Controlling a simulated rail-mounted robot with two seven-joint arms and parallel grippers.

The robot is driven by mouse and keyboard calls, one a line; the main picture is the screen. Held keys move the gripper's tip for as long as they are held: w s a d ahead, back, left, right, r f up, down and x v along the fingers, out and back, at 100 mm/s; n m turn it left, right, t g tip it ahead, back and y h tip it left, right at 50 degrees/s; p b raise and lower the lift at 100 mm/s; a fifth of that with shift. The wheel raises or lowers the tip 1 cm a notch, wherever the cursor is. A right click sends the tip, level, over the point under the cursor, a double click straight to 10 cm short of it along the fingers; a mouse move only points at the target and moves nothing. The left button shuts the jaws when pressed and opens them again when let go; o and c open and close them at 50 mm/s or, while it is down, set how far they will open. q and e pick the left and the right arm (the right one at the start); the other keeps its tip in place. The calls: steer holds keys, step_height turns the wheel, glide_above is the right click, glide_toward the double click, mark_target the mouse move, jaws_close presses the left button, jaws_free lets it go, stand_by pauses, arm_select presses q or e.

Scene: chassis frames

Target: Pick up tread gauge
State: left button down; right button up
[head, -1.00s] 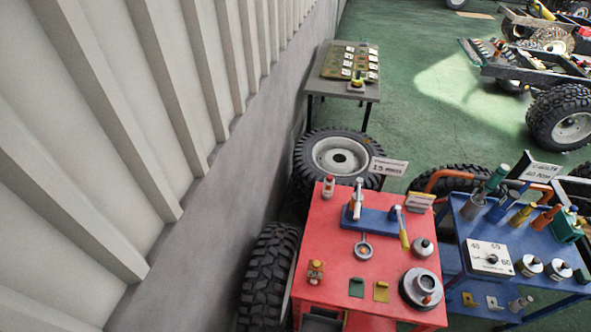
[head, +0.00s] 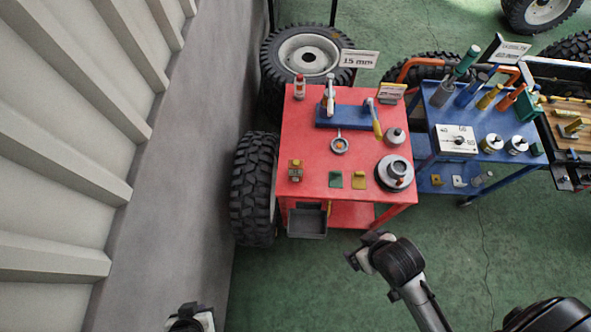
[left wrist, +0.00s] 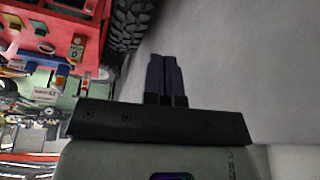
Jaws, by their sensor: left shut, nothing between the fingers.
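I cannot tell for certain which item is the tread gauge. On the red cart (head: 317,123) lie a small round dial-like tool with a short stem (head: 340,144) and, near the front left corner, a small brown and yellow device (head: 295,170). My left gripper (head: 188,312) is at the bottom edge, beside the wall, apart from the cart and partly cut off. In the left wrist view its dark fingers (left wrist: 166,75) are together with nothing between them. My right gripper (head: 362,252) is in front of the cart over the floor; its fingers are unclear.
A tyre (head: 255,190) stands between the cart and the wall (head: 165,200). A grey bin (head: 307,222) hangs at the cart's front. The cart also carries a blue block (head: 352,116), a round metal hub (head: 388,180) and small plates. A blue cart (head: 478,170) stands right. Green floor in front is free.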

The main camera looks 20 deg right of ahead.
arm_select(q)
steer(key=c, duration=1.8)
jaws_free()
steer(key=o, duration=1.7)
